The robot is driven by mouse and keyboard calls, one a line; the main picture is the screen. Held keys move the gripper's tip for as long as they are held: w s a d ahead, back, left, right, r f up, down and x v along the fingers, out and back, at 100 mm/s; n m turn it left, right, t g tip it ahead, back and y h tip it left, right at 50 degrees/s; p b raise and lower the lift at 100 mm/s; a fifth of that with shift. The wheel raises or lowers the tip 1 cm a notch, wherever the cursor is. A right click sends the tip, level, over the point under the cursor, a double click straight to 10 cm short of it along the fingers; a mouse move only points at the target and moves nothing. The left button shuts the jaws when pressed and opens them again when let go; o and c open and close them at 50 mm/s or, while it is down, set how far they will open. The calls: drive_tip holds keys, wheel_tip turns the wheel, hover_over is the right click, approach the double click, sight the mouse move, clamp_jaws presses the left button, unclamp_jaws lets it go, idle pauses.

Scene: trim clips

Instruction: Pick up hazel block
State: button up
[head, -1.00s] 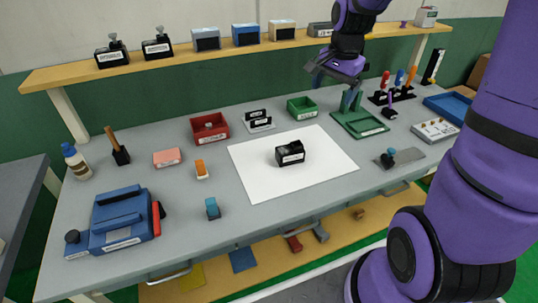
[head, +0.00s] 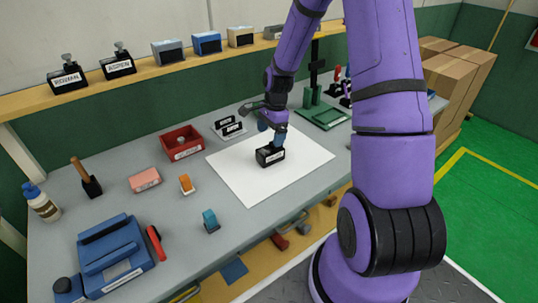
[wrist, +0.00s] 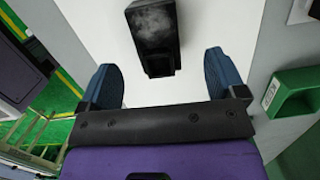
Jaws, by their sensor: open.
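A black block (head: 266,158) with a white label sits on the white sheet (head: 232,180) on the bench; the label is too small to read. A small brown block (head: 329,201) lies on the lower shelf. I cannot tell for sure which one is called hazel. My gripper (head: 272,134) is just above the black block, pointing down. In the wrist view, my gripper (wrist: 160,72) has its two blue fingers apart with nothing gripped. The black block (wrist: 153,30) lies ahead of and between them, with clear gaps at both sides.
A green bin (wrist: 292,93) shows at the right of the wrist view.

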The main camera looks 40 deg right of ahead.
sight(270, 148)
drive_tip(key=shift+s+a+f, duration=0.1)
drive_tip(key=shift+a+f, duration=0.05)
drive_tip(key=shift+f, duration=1.45)
drive_tip(key=shift+s+a+f, duration=0.1)
drive_tip(key=shift+f, duration=1.45)
drive_tip(key=c, duration=1.1)
